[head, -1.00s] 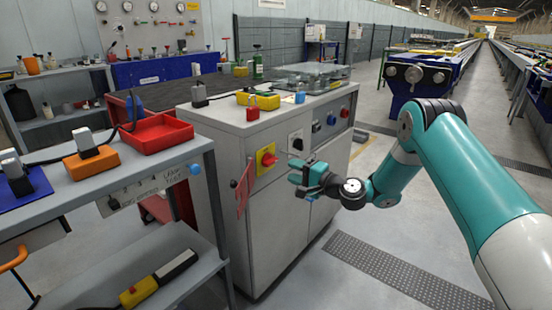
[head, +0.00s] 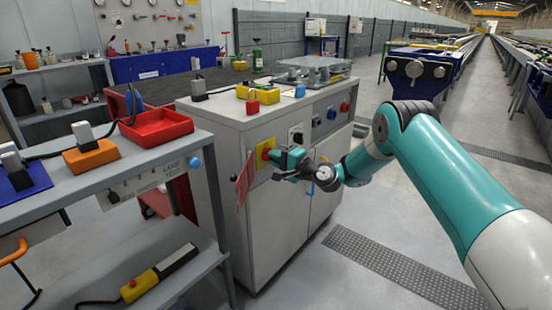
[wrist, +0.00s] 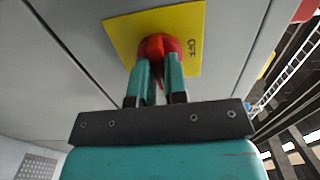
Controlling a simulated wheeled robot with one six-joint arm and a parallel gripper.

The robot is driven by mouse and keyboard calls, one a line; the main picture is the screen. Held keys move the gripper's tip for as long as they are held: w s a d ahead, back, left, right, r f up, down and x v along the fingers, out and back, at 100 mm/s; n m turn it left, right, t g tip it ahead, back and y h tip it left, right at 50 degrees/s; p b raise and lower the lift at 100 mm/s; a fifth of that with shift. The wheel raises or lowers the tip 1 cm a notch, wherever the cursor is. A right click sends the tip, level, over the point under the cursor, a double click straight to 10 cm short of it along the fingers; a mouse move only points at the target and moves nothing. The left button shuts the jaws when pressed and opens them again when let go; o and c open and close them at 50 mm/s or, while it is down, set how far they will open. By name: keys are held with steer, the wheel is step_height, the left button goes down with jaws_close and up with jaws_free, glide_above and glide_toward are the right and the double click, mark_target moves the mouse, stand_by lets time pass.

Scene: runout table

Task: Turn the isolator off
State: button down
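The isolator is a red rotary handle (wrist: 158,45) on a yellow plate (wrist: 118,27) on the grey cabinet's front. In the wrist view the word OFF stands on the plate to the right of the handle, turned sideways. My gripper (wrist: 159,62) is at the handle, with one teal finger on each side of its red grip. The fingers cover part of the grip, and I cannot tell whether they press on it. In the head view my gripper (head: 274,158) hides part of the isolator; some yellow plate (head: 260,150) shows on the left.
A red tag (head: 244,181) hangs just left of the isolator. A black switch (head: 296,133) and other knobs sit to the right on the cabinet (head: 228,170). A grey bench (head: 120,180) stands at the left.

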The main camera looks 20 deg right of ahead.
steer(key=shift+f+n+b, duration=0.1)
steer(key=shift+n+b, duration=0.3)
steer(key=shift+b, duration=0.05)
steer(key=n+b, duration=1.6)
steer(key=b, duration=0.3)
steer(key=shift+n, duration=0.4)
steer(key=shift+d, duration=0.1)
steer(key=c, duration=1.1)
jaws_free()
steer(key=shift+c, duration=0.2)
steer(key=v, duration=1.7)
steer(key=shift+s+p, duration=0.15)
steer(key=shift+p, duration=0.3)
